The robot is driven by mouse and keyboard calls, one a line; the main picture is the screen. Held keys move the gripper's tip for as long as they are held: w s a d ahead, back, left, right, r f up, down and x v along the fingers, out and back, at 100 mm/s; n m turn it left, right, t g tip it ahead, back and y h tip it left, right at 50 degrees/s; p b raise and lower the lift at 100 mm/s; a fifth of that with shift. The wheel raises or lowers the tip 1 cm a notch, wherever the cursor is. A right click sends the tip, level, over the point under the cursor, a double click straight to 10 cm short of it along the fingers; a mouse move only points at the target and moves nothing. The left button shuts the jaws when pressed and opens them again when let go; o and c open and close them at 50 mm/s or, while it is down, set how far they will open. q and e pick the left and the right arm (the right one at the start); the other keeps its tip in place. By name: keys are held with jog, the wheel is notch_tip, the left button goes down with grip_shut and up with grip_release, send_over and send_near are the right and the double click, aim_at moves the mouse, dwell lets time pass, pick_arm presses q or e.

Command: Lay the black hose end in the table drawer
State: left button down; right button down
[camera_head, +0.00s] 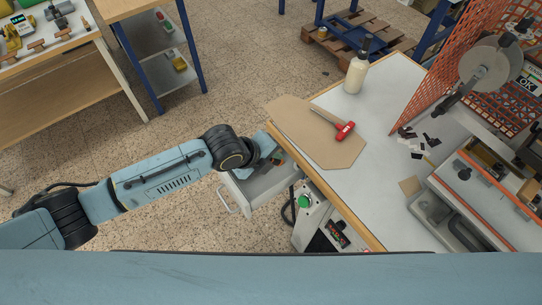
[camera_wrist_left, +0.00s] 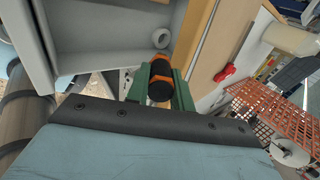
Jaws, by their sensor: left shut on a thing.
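My left gripper (camera_head: 278,157) reaches in from the left, over the open table drawer (camera_head: 262,187). In the left wrist view, its green fingers (camera_wrist_left: 161,88) are shut on a black cylindrical piece with orange bands, which looks like the black hose end (camera_wrist_left: 160,90). The grey drawer (camera_wrist_left: 95,35) lies beyond the fingers in that view, with a small white ring (camera_wrist_left: 161,38) in its corner. I cannot tell how high the hose end is above the drawer floor. In the head view the gripper mostly hides the hose end. My right gripper is not in view.
The white worktable (camera_head: 385,125) bears a brown board (camera_head: 335,150) with a red-handled tool (camera_head: 344,131), and a cream bottle (camera_head: 357,72). An orange mesh guard (camera_head: 440,75) and a machine stand at the right. A control box with a green button (camera_head: 305,202) is beside the drawer.

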pick_arm(q)
jog(key=shift+f+b, duration=2.6)
jog(key=shift+f, duration=1.45)
jog(key=c, duration=1.1)
grip_release()
jog(key=shift+c, duration=0.2)
jog(key=shift+r, duration=0.15)
jog(key=v, duration=1.3)
jog(key=shift+a+p, duration=0.15)
jog(key=shift+p, duration=0.15)
